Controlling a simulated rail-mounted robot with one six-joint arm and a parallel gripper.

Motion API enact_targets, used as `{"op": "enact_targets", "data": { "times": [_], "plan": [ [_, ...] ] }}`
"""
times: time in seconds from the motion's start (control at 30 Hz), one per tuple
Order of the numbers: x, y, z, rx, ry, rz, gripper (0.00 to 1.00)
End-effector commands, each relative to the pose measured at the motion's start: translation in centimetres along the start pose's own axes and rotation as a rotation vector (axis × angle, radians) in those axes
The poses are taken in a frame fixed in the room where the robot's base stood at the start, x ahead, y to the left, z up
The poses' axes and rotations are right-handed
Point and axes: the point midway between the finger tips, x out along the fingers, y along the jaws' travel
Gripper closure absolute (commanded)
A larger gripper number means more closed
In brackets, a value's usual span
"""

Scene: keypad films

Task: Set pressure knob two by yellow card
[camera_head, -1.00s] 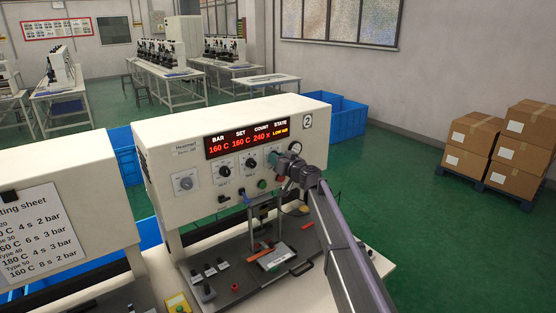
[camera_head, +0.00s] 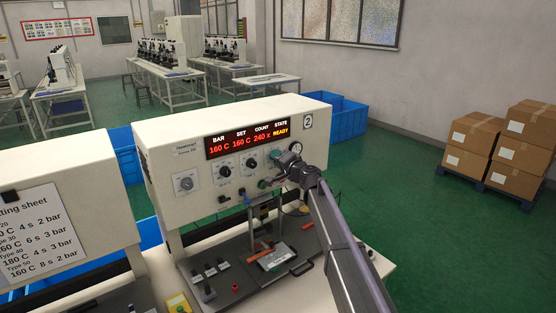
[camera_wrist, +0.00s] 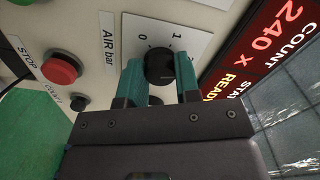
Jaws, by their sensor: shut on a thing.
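The pressure knob (camera_wrist: 158,62) is black and round, on a white plate labelled "AIR bar", with "0" and "1" visible. It is on the front panel of machine two (camera_head: 160,150), marked "2". My gripper (camera_wrist: 160,75) is shut on the knob, one teal finger on each side. In the head view my gripper (camera_head: 277,157) hides the knob. The display (camera_head: 247,140) reads 160 C, 160 C, 240 x and READY. A small yellow object (camera_head: 178,303) is at the bottom edge; I cannot tell whether it is a card.
A red button (camera_wrist: 62,68) sits beside the knob plate. A white setting sheet (camera_head: 35,235) is on the left machine. A press bed with small parts (camera_head: 275,258) lies below my gripper.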

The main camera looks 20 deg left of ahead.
Motion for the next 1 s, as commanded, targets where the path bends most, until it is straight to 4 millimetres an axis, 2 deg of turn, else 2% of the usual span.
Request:
{"op": "enact_targets", "data": {
  "times": [0.7,1.0],
  "plan": [
    [-0.06,-0.15,-0.02,0.672,0.0,0.0,0.93],
    [-0.07,-0.18,-0.06,0.9,0.0,0.0,0.93]
  ]
}}
